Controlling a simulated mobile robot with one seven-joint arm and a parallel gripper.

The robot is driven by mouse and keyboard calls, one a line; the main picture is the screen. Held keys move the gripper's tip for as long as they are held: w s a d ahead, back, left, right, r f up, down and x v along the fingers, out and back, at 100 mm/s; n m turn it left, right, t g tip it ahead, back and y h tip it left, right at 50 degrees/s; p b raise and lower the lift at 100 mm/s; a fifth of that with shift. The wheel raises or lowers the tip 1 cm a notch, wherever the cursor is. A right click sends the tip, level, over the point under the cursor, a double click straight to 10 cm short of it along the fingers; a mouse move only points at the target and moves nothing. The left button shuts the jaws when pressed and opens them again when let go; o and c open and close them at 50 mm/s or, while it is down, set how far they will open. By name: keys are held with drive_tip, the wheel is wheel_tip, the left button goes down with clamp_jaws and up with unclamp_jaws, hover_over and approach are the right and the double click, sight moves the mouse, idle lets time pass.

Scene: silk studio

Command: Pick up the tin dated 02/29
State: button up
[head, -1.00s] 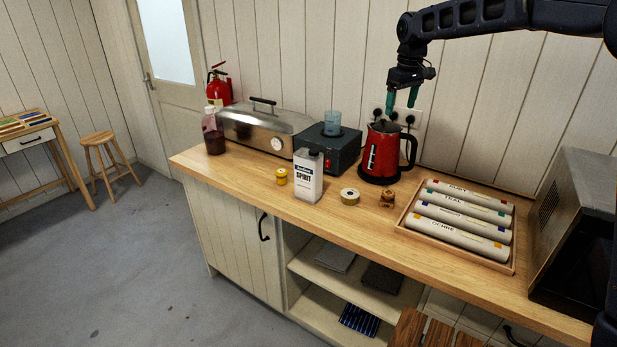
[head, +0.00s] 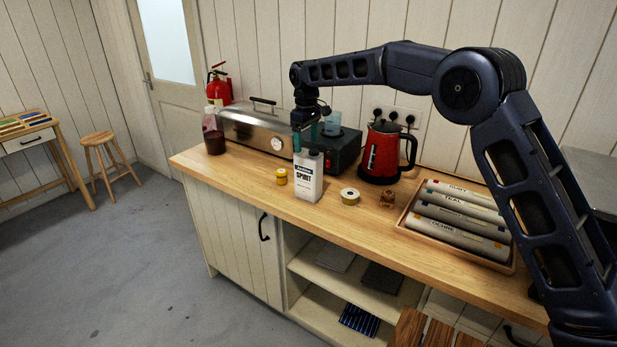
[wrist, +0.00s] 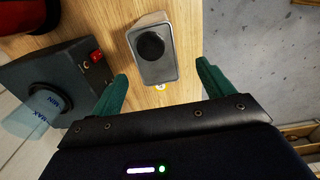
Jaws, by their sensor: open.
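A white tin labelled "SPIRIT" (head: 308,182) with a dark cap stands upright on the wooden counter. No date can be read on it. The wrist view looks down on its grey top and black cap (wrist: 150,46). My gripper (head: 304,140) is open and empty, pointing down just above and behind the tin. In the wrist view the green fingers of my gripper (wrist: 162,78) are spread, with the tin beyond and between them. A small yellow pot (head: 281,177) stands left of the tin. No 02/29 marking is legible anywhere.
A dark box (head: 347,152) with a blue cup (head: 332,124) stands behind the tin; a steel case (head: 245,130) is behind left. A tape roll (head: 349,197), a red kettle (head: 381,152) and a tray of rolls (head: 409,225) are to the right. The counter's front edge is close.

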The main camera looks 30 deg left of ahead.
sight(306, 154)
wheel_tip(306, 154, down, 4)
drive_tip(key=shift+r, duration=0.2)
drive_tip(key=shift+w+d+f, duration=0.15)
drive_tip(key=shift+f, duration=1.25)
drive_tip(key=shift+w+d+f, duration=0.15)
drive_tip(key=shift+f, duration=1.2)
drive_tip(key=shift+r, duration=0.1)
clamp_jaws()
